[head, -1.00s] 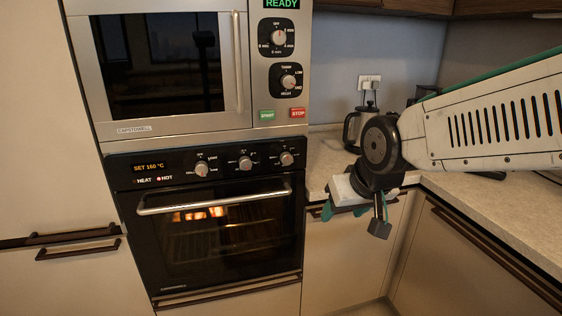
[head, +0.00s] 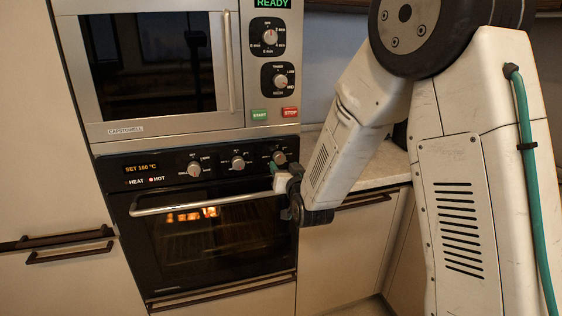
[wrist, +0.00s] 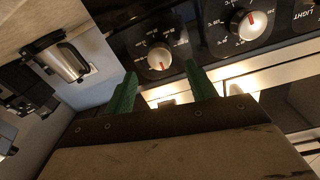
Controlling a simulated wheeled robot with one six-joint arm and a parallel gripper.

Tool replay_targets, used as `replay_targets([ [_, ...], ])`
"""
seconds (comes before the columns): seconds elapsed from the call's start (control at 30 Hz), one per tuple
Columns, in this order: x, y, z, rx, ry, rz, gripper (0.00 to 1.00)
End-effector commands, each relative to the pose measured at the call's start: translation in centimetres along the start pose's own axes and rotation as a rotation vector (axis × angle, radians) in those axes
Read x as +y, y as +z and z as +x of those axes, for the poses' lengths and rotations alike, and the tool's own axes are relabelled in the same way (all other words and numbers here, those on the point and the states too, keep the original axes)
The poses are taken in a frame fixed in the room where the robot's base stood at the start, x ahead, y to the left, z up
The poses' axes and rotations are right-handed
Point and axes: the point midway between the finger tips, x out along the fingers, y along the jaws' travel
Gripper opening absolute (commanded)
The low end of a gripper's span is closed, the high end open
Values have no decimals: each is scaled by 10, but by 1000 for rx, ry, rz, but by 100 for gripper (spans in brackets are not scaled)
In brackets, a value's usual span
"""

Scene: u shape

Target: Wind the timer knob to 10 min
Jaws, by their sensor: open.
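The right-hand oven knob (head: 279,158), which I take to be the timer knob, is round and silvery with a red pointer mark. Its labels are too small to read for certain. It also shows in the wrist view (wrist: 160,58), which looks upside down. My gripper (wrist: 160,75) is open, with its green fingers apart on either side of this knob in the wrist view. The knob appears just beyond the fingertips, and I see no contact. In the head view my gripper (head: 277,176) is just below the knob, partly hidden by my wrist.
The middle oven knob (head: 238,162) and left oven knob (head: 194,169) are on the same panel. The oven handle (head: 200,203) sticks out below. The microwave (head: 160,130) is above.

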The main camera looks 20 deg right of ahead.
Motion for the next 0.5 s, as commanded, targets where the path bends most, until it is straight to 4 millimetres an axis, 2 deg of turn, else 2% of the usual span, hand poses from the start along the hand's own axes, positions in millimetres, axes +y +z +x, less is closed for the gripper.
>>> replay_targets([
  [0.1, 0, 0, 21, 0, 1, 0, 56],
  [0.23, 0, 0, 40, 0, 0, 0, 56],
  [0.5, 0, 0, 56, 0, 0, 0, 56],
])
